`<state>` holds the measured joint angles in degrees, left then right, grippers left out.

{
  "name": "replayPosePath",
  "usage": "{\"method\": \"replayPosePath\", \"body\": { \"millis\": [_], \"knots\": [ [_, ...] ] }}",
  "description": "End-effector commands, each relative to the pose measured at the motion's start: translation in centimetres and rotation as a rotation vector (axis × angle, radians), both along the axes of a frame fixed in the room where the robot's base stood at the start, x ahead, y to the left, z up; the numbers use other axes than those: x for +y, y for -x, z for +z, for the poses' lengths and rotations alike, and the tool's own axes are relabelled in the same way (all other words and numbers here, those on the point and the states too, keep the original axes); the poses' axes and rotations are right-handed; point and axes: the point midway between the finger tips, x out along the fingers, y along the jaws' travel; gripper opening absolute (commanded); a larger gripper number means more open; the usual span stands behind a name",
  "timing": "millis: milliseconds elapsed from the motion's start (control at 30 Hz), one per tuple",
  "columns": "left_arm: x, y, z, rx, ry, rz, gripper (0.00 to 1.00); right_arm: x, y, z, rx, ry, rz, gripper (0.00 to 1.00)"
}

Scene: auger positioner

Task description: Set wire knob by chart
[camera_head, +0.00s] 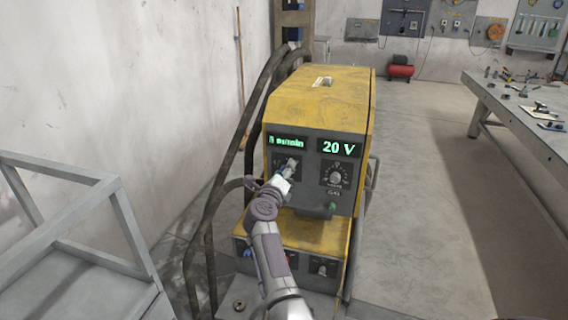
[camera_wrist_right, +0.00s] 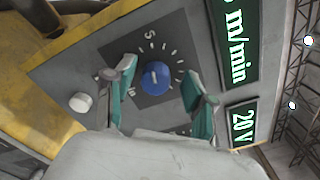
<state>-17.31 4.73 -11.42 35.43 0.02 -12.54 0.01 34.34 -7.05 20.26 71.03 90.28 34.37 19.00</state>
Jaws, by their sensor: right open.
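The yellow welding machine (camera_head: 315,105) stands ahead, with a dark front panel. Its left green display (camera_head: 287,142) reads in m/min, with the digit unclear; the right display (camera_head: 339,148) reads 20 V. My right gripper (camera_head: 288,168) is at the panel's left dial and hides most of it. In the right wrist view the blue wire knob (camera_wrist_right: 155,77) shows on a dark dial plate with white marks. The open right fingers (camera_wrist_right: 158,88) stand either side of the knob, with visible gaps. I cannot make out a chart. My left gripper is not in view.
A second dial (camera_head: 335,178) sits right of my gripper, with a green button (camera_head: 332,206) below. Dark cables (camera_head: 232,150) run along the machine's left side. A grey metal frame (camera_head: 70,230) stands at left, a workbench (camera_head: 530,105) at right. The floor between machine and bench is clear.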

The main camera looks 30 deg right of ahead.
Motion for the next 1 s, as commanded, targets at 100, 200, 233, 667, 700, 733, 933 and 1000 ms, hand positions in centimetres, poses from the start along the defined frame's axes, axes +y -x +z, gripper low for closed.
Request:
{"method": "replayPosePath", "body": {
  "millis": [100, 200, 233, 667, 700, 733, 933, 1000],
  "knots": [
    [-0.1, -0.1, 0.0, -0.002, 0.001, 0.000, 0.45, 0.1, 0.0, 2.0, -0.008, -0.004, -0.001, 0.55],
    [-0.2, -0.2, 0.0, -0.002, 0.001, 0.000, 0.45, 0.1, 0.0, 4.2, -0.012, -0.003, 0.000, 0.55],
    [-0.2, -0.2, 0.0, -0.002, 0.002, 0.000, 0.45, 0.1, 0.0, 4.8, -0.011, -0.002, -0.001, 0.55],
    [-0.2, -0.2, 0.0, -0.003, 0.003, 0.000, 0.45, 0.0, 0.0, 9.5, -0.002, 0.000, 0.000, 0.55],
    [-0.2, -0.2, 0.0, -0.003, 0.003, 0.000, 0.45, 0.0, 0.0, 9.5, -0.002, 0.000, 0.000, 0.55],
    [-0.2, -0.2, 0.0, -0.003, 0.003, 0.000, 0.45, 0.0, 0.0, 9.5, -0.002, 0.000, 0.000, 0.55],
    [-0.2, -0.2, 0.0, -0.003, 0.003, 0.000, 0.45, 0.0, 0.0, 9.4, -0.001, -0.001, 0.000, 0.55],
    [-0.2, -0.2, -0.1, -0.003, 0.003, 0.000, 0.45, 0.1, 0.1, 9.3, -0.003, 0.000, -0.002, 0.55]
  ]
}}
